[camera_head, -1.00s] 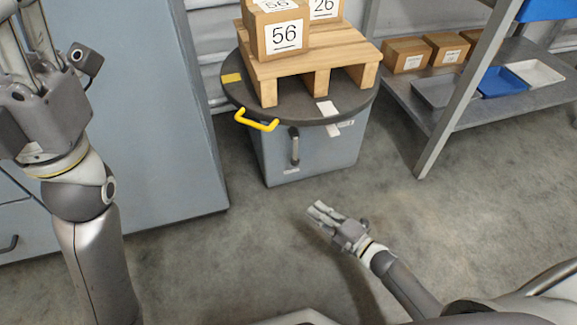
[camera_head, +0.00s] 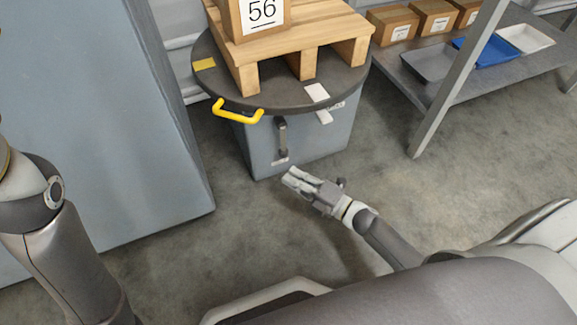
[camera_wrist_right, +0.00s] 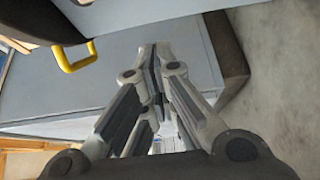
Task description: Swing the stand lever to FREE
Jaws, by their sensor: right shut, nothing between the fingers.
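The stand (camera_head: 325,140) is a blue-grey box under a round dark turntable (camera_head: 207,84). Its lever (camera_head: 282,138) is a dark upright bar on the front face, pointing down toward a small pale label (camera_head: 279,162). Another label (camera_head: 337,105) sits higher to the right; I cannot read either. My right gripper (camera_head: 289,178) is shut and empty, just in front of and below the lever, apart from it in the head view. Its closed fingertips (camera_wrist_right: 154,48) show before a grey panel in the wrist view, where I cannot make out the lever. My left gripper is out of view.
A yellow handle (camera_head: 238,112) juts from the turntable rim, also at upper left in the wrist view (camera_wrist_right: 76,56). A wooden pallet (camera_head: 300,45) with a box marked 56 (camera_head: 262,12) rests on top. A shelf post (camera_head: 458,80) stands right; a blue-grey cabinet (camera_head: 100,120) left.

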